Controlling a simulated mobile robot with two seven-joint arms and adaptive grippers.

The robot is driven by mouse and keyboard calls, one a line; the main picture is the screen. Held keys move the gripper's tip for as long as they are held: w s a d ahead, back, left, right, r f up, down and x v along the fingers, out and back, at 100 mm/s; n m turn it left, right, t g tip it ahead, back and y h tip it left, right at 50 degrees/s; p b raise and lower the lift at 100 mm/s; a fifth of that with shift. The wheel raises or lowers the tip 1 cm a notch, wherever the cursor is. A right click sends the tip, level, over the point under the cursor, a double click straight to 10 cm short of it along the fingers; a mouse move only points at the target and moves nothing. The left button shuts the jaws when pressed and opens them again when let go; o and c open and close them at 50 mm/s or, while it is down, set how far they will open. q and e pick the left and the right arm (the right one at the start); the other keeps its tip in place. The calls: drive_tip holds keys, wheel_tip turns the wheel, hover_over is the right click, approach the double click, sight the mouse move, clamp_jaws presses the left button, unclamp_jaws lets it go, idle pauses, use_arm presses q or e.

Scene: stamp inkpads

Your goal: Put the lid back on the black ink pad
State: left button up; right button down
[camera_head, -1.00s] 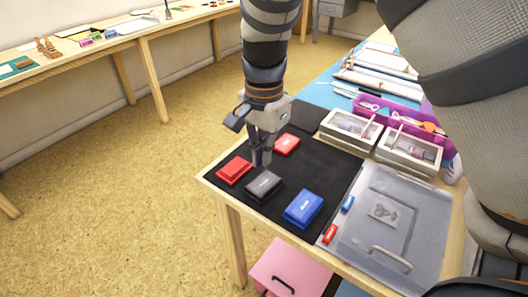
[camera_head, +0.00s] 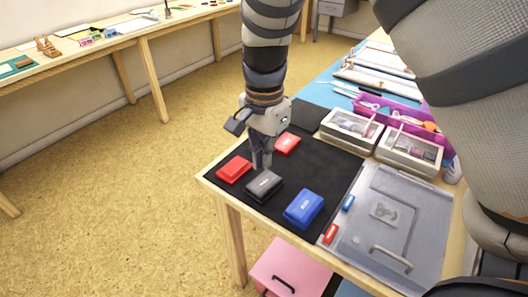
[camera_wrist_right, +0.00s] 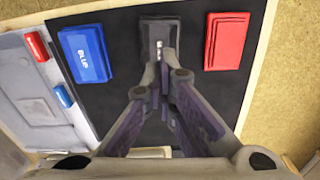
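The black ink pad (camera_head: 263,186) lies on the black mat, between a red pad and a blue pad. Its grey top carries a small pale label, and it also shows in the right wrist view (camera_wrist_right: 157,27). The labelled lid looks to lie on the base, but I cannot tell whether it is fully seated. My right gripper (camera_head: 262,164) points down just behind the pad, its fingertips close to the pad's rear edge. Its fingers look slightly apart with nothing visibly held between them; the tips partly cover the pad in the wrist view.
A red pad (camera_head: 234,170) and a blue pad (camera_head: 304,208) flank the black one. A red labelled piece (camera_head: 288,144) lies behind the gripper. Wooden boxes (camera_head: 351,128) and a grey tray (camera_head: 431,211) stand to the right. The mat's front edge is near the table edge.

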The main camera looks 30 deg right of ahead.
sight(264, 182)
drive_tip(key=shift+f+b, duration=0.4)
drive_tip(key=shift+f, duration=2.35)
use_arm(q)
drive_tip(key=shift+s+f+g, duration=0.3)
drive_tip(key=shift+s+f, duration=0.2)
drive_tip(key=shift+s, duration=0.05)
use_arm(e)
drive_tip(key=shift+r+p, duration=0.45)
drive_tip(key=shift+r, duration=1.05)
use_arm(q)
drive_tip(key=shift+w+r, duration=0.55)
drive_tip(key=shift+w, duration=0.05)
use_arm(e)
drive_tip(key=shift+r, duration=2.05)
